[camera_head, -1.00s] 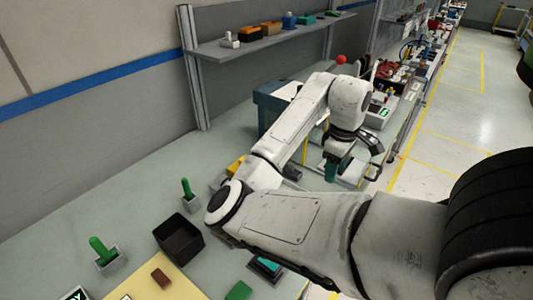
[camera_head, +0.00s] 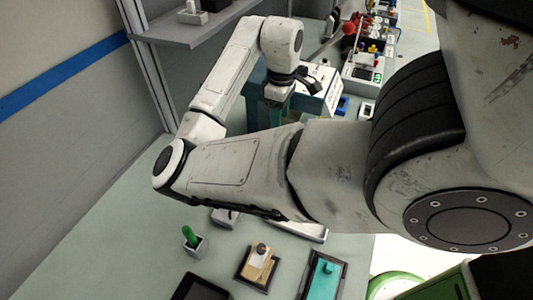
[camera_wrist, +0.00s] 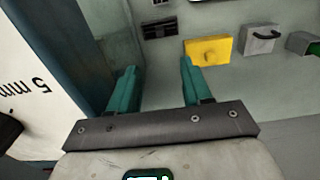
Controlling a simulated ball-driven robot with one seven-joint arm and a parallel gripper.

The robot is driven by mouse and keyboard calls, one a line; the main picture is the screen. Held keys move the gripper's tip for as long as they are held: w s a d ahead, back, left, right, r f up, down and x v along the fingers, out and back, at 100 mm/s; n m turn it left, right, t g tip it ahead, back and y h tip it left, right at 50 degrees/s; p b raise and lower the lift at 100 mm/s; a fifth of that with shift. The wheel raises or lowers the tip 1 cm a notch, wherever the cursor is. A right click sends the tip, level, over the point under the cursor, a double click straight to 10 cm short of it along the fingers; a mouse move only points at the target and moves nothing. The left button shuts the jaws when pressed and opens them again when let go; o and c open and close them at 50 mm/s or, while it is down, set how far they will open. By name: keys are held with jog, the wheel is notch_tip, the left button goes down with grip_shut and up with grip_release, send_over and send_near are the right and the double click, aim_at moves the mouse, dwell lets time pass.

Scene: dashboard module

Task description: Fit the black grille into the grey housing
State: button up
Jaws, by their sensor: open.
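My gripper (camera_wrist: 158,68) is open in the wrist view, its two teal fingers apart with nothing between them. In the head view, my gripper (camera_head: 278,95) hangs pointing down beside a dark blue box. A black slotted piece that looks like the grille (camera_wrist: 159,28) lies on the bench beyond the fingertips, apart from them. A second dark piece is cut off above it at the picture's top edge. I cannot tell for sure which thing is the grey housing; a grey block with a black handle (camera_wrist: 260,39) sits to the right.
A yellow block (camera_wrist: 208,50) lies right of the slotted piece. The dark blue box (camera_wrist: 62,45) with a white "5 mm" panel stands close at left. Trays with a tan part (camera_head: 258,262) and a teal part (camera_head: 327,268) sit at the front. A shelf (camera_head: 205,28) is behind.

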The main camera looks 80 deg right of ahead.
notch_tip(320, 180, down, 15)
jog(key=b, duration=0.4)
jog(key=shift+f, duration=0.2)
grip_shut()
dwell(0.4)
